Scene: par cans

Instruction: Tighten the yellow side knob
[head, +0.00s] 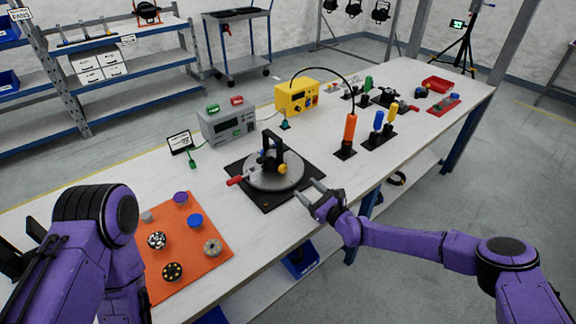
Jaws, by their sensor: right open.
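The yellow side knob (282,168) sticks out low on the near right side of a black upright bracket (271,148). The bracket stands on a round grey plate (262,184) over a black square base (268,203) on the workbench. My right gripper (307,193) is open and empty. In the picture its fingers point up and left toward the knob, with a gap between them and the knob. My left arm (95,215) fills the lower left, and its gripper does not show.
A red-tipped handle (236,180) juts from the plate's left side. A grey box (228,125) and a yellow box (297,97) stand behind. An orange mat (215,262) with several knobs lies front left.

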